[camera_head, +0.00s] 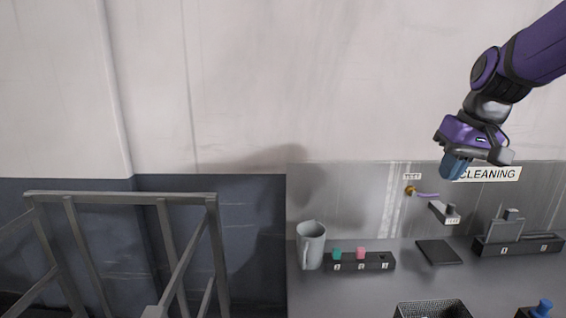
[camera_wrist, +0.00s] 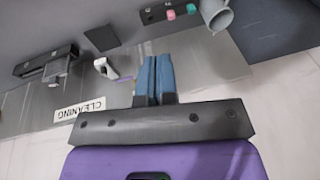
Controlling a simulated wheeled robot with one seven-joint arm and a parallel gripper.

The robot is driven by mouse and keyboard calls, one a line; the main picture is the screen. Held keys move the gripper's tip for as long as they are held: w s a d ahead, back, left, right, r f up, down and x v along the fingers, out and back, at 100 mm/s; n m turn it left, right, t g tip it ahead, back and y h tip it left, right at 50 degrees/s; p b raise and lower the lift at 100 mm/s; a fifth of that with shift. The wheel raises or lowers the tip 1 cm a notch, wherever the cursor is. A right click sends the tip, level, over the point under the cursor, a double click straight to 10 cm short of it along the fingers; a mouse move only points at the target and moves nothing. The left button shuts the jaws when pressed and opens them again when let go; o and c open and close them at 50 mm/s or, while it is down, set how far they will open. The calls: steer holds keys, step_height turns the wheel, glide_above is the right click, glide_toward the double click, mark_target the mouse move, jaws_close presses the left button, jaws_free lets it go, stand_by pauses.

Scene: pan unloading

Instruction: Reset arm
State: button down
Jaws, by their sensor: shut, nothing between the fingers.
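My gripper (camera_head: 452,167) is raised at the right in the head view, in front of the wall and above the grey workbench (camera_head: 375,285). Its blue fingers point down and to the left. In the wrist view the blue fingers of my gripper (camera_wrist: 154,62) lie side by side, shut, with nothing held between them. The fingers are well clear of the bench and touch nothing that I can see.
The bench holds a grey pitcher (camera_head: 311,247), a black numbered block (camera_head: 375,262) with green and pink pieces, a dark pad (camera_head: 438,251), a black holder (camera_head: 520,245) and a mesh basket (camera_head: 432,309). A "CLEANING" sign (camera_head: 489,174) is behind. A metal frame (camera_head: 120,198) stands left.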

steer(key=s+a+t+h, duration=0.1)
steer(key=s+t, duration=0.1)
steer(key=s, duration=1.7)
steer(key=shift+s+t+h, duration=0.2)
steer(key=shift+t+h, duration=0.2)
